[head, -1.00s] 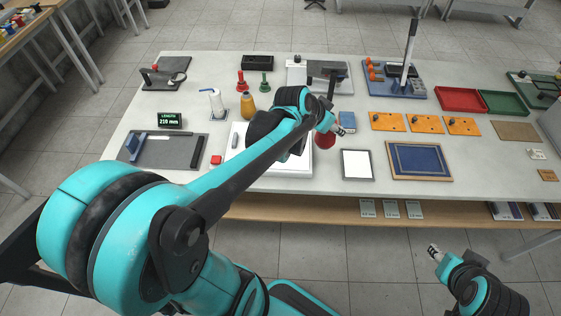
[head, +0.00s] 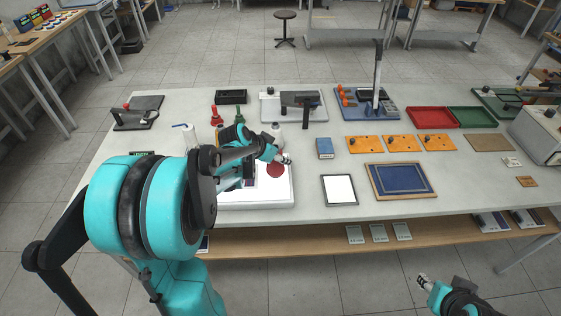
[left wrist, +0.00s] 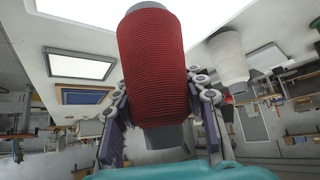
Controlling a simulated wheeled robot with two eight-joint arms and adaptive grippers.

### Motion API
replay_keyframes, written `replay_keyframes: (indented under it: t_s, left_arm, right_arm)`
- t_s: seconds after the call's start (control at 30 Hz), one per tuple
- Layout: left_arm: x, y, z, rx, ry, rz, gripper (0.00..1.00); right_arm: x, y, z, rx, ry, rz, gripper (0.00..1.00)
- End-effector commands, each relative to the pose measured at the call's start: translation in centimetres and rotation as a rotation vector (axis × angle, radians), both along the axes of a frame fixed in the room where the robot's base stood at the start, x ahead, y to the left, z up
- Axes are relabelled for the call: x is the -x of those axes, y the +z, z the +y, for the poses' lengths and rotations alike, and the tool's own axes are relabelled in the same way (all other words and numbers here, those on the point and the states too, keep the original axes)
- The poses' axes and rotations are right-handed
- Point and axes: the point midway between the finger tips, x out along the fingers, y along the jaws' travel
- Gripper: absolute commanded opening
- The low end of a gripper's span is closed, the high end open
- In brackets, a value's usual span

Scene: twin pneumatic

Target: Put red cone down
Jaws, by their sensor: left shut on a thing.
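The red cone (left wrist: 155,65) is a ribbed, thread-wound spool with grey ends. In the left wrist view it sits between the two fingers of my left gripper (left wrist: 160,110), which is shut on it. In the head view my left gripper (head: 282,159) is over the right part of a white panel (head: 262,195), and the red cone (head: 276,171) shows partly below it. I cannot tell whether the cone touches the panel. My right gripper (head: 423,281) is in front of the table, too small to read its fingers.
A whitish cone (left wrist: 230,62) stands close beside the red one in the left wrist view. A white-faced frame (head: 340,189) and a blue board (head: 402,180) lie to the right. A blue block (head: 325,148) and orange plates (head: 400,144) are behind them.

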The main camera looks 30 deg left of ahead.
Motion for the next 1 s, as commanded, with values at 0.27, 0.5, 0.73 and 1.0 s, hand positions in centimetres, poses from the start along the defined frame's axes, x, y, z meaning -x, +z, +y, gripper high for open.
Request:
replay_keyframes:
  t_s: [0.27, 0.5, 0.73, 1.0]
  left_arm:
    - [0.0, -1.2, 0.0, 0.0, 0.0, 0.0, 0.05]
    - [0.0, -1.6, 0.0, 0.0, 0.0, 0.0, 0.51]
    - [0.0, -1.5, 0.0, 0.0, 0.0, 0.0, 0.62]
    - [0.6, -0.3, 0.2, 0.0, 0.003, 0.0, 0.62]
  right_arm:
    - [0.0, -0.5, 0.0, 0.0, 0.0, 0.0, 0.4]
    - [0.0, -0.8, 0.0, 0.0, 0.0, 0.0, 0.4]
    - [0.0, -0.8, 0.0, 0.0, 0.0, 0.0, 0.4]
    - [0.0, -0.1, 0.0, 0.0, 0.0, 0.0, 0.4]
